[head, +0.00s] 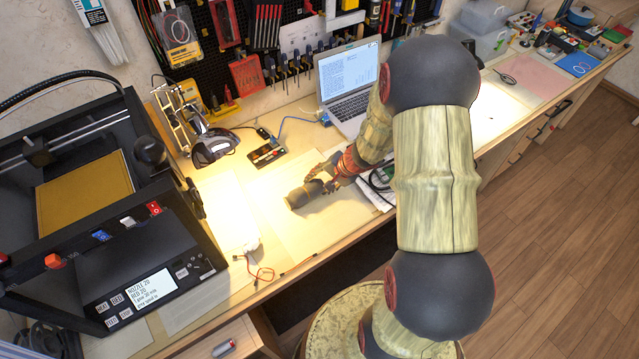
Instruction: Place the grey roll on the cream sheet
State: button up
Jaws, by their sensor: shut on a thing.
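The grey roll (300,197) is a short dark cylinder, lying tilted in the middle of the head view. My gripper (322,184) is shut on its right end, reaching in from the right. The cream sheet (312,236) lies flat on the bench below and around the roll. The roll is over the sheet in the picture; I cannot tell whether it touches it. My arm hides part of the bench to the right of the gripper.
A 3D printer (150,262) stands at the left. A laptop (349,82) is open behind the gripper. A small dark board (266,152) and a black-and-grey device (213,146) lie behind the sheet. Thin red wires (262,273) lie near the front edge.

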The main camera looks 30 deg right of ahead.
jog(key=shift+f, duration=0.15)
jog(key=o, duration=1.4)
